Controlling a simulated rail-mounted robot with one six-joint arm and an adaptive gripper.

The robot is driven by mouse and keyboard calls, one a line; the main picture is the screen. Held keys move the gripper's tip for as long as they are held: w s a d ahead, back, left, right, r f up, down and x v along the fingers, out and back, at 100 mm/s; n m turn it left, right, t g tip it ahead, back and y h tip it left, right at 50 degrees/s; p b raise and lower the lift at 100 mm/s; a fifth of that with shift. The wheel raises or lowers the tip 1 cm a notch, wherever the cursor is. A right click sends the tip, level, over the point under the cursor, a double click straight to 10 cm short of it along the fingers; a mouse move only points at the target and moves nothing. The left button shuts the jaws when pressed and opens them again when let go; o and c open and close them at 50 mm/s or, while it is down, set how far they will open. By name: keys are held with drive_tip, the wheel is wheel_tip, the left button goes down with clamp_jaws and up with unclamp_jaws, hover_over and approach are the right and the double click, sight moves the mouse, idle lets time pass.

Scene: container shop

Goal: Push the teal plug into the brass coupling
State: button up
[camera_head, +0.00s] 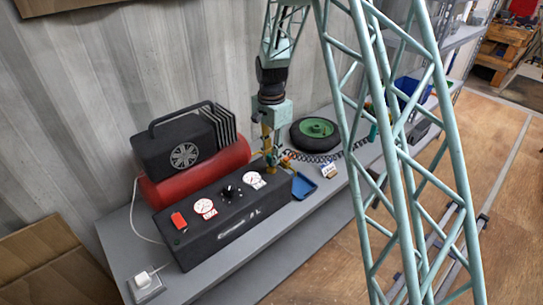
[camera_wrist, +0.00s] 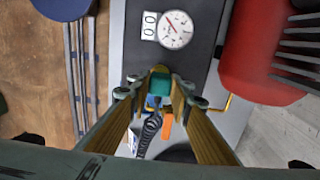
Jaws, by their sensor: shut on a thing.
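My gripper (camera_head: 268,158) points down at the right end of the black gauge panel. In the wrist view its two yellow-brown fingers (camera_wrist: 160,92) are shut on the teal plug (camera_wrist: 159,87), with a black coiled hose (camera_wrist: 149,132) trailing behind it. A small brass piece, apparently the coupling (camera_wrist: 160,69), shows just beyond the plug at the panel's end. The plug looks close to it and roughly lined up; I cannot tell whether they touch. The fingers largely hide the plug and coupling in the head view.
The black panel (camera_head: 225,222) with gauges lies before a red tank (camera_head: 195,172). An orange piece (camera_wrist: 167,123) lies near the hose.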

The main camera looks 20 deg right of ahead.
drive_tip(key=shift+f, duration=0.5)
drive_tip(key=o, duration=0.9)
drive_tip(key=shift+r, duration=0.15)
drive_tip(key=shift+r, duration=5.9)
